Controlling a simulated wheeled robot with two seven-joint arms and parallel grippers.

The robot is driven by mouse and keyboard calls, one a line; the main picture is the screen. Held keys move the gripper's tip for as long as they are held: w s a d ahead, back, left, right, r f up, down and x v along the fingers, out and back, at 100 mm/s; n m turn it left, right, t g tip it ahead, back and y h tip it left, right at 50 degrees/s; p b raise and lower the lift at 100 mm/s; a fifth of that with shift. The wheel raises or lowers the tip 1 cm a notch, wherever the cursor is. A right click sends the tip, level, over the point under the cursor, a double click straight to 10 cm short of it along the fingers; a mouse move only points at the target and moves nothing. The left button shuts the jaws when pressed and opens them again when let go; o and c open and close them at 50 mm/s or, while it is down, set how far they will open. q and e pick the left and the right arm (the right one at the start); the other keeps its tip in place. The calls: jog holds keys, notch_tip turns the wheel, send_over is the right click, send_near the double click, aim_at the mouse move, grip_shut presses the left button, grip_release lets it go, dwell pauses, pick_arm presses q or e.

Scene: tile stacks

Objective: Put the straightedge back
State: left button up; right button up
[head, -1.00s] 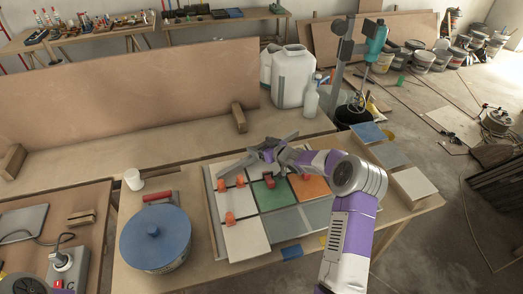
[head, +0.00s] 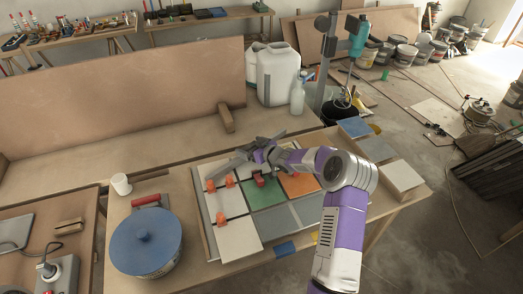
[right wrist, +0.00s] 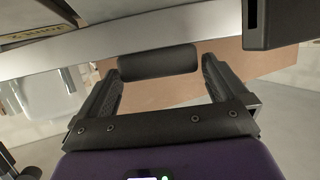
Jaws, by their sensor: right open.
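A grey metal straightedge (head: 226,168) appears to lie at the back of the tiled panel (head: 207,232), partly hidden by my right gripper. In the right wrist view a long pale grey bar (right wrist: 60,73), which looks like the straightedge, crosses the upper part. A dark rounded grip (right wrist: 158,62) shows beside it, between my fingertips. My right gripper (head: 254,153) is over the panel's back edge; in the wrist view its fingers (right wrist: 160,82) are apart, one on each side of the dark grip. I cannot tell whether they touch it. My left gripper is out of view.
Orange clips (head: 222,218) and a red-topped item (head: 259,180) stand on the tiles. A blue-lidded bucket (head: 144,250) and a white cup (head: 121,184) are at left. Loose tiles (head: 400,177) lie at right. White jugs (head: 277,75) stand behind.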

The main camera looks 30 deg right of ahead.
jog(key=p+v, duration=0.1)
jog(key=v, duration=1)
